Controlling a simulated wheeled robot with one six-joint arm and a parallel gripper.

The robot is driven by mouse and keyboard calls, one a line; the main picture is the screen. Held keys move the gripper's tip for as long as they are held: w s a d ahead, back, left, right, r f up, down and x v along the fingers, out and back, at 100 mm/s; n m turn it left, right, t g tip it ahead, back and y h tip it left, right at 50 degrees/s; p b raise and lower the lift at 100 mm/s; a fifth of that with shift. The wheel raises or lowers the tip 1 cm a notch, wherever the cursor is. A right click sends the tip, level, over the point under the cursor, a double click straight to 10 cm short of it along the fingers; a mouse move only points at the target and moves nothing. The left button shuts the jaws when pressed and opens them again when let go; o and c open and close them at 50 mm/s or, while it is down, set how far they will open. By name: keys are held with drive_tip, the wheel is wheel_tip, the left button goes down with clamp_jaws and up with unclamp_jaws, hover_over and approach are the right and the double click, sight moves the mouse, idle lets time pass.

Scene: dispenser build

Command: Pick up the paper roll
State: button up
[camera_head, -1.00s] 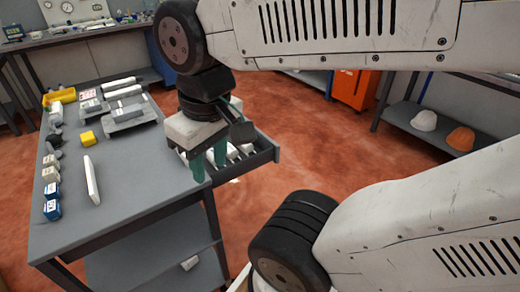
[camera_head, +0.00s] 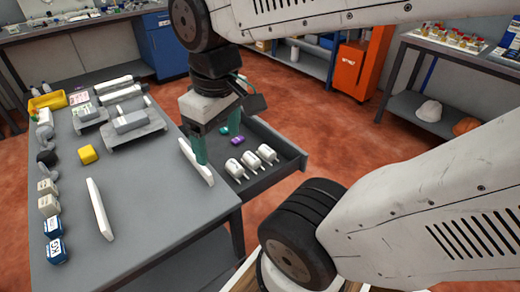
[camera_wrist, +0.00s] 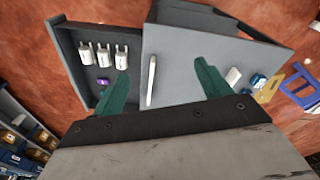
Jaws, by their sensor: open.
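My gripper (camera_head: 217,143) has two teal fingers apart, with nothing held, above the table's right edge beside an open drawer. In the wrist view the open fingers (camera_wrist: 164,86) have a thin white slab (camera_wrist: 151,80) lying below and between them; in the head view this slab (camera_head: 196,162) is partly behind a finger. The drawer holds three white cylinders with small end pieces (camera_head: 251,161), also seen in the wrist view (camera_wrist: 103,55). White roll-like cylinders (camera_head: 120,94) lie at the table's far end. I cannot tell which of these is the paper roll.
The grey table (camera_head: 150,200) is clear at its near middle. A second white slab (camera_head: 100,208), a yellow block (camera_head: 88,154) and small boxes along the left edge stand on it. The drawer (camera_head: 292,165) juts out at right and holds a purple piece (camera_head: 237,140).

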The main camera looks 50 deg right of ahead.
drive_tip(key=w+d+f+n, duration=0.5)
drive_tip(key=w+d, duration=0.3)
drive_tip(key=d, duration=0.1)
drive_tip(key=n+g, duration=0.1)
drive_tip(key=n, duration=0.8)
hover_over(267, 149)
wheel_tip(267, 149, down, 17)
drive_tip(key=shift+s+r, duration=0.15)
drive_tip(key=shift+r, duration=0.05)
wheel_tip(267, 149, down, 8)
drive_tip(key=shift+r, duration=0.15)
drive_tip(key=c, duration=1.2)
